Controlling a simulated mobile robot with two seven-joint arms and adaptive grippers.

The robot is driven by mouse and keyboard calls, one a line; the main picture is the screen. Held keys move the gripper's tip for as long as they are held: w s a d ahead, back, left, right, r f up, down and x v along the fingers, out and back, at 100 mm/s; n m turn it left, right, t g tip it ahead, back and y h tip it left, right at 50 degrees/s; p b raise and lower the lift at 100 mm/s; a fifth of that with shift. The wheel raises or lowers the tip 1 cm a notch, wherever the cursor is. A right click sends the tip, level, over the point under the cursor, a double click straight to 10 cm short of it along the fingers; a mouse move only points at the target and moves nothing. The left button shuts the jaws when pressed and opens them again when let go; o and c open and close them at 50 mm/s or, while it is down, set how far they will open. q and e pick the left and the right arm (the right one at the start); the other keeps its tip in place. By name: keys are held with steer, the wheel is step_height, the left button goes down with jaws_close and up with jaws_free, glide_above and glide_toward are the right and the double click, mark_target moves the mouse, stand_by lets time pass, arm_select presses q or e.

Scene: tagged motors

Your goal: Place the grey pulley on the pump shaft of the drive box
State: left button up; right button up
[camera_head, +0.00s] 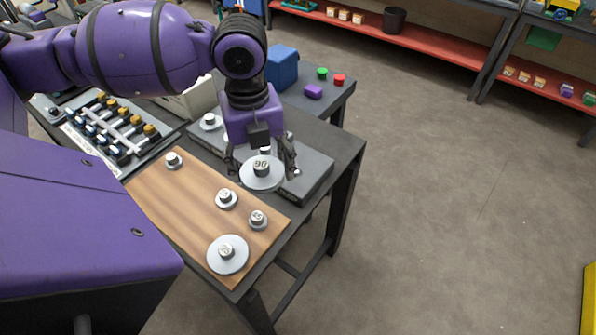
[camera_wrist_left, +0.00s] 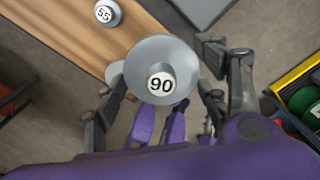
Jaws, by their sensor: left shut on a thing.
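My left gripper (camera_head: 262,168) is shut on a grey pulley (camera_head: 258,180) marked 90, a wide disc with a raised hub. In the left wrist view the pulley (camera_wrist_left: 150,52) sits between the two fingers, its number facing the camera. In the head view it overlaps the near side of the dark grey drive box (camera_head: 318,172); I cannot tell its exact height. A grey pulley (camera_head: 210,122) sits at the box's far left end. A small shaft end shows near the right finger. The pump shaft is not clearly identifiable. My right gripper is out of view.
A wooden board (camera_head: 190,208) holds several other grey pulleys, including a large one (camera_head: 228,262) at its near end. A tray of small parts (camera_head: 110,130) lies at left. A blue block (camera_head: 282,68) stands behind. Open floor lies right of the table.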

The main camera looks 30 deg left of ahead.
arm_select(q)
steer(key=m, duration=0.2)
steer(key=a+m, duration=0.1)
steer(key=shift+s+a+m, duration=0.15)
steer(key=shift+s+m, duration=0.05)
steer(key=shift+m, duration=0.2)
steer(key=shift+a+m, duration=0.25)
steer(key=shift+m, duration=0.75)
steer(key=shift+w, duration=0.15)
steer(key=b, duration=0.1)
glide_toward(296, 173)
steer(key=s, duration=0.1)
steer(key=s+r, duration=0.2)
steer(key=s, duration=0.1)
steer(key=shift+a, duration=0.2)
steer(key=w+f, duration=0.1)
steer(key=f, duration=0.1)
steer(key=w+f, duration=0.2)
steer(key=shift+w+d+f+b, duration=0.1)
steer(key=shift+d+b, duration=0.1)
steer(key=shift+b, duration=0.1)
steer(key=shift+w+d+f, duration=0.1)
steer(key=shift+w+f, duration=0.25)
steer(key=shift+f, duration=0.1)
steer(key=shift+w+f, duration=0.1)
steer(key=shift+f, duration=1.45)
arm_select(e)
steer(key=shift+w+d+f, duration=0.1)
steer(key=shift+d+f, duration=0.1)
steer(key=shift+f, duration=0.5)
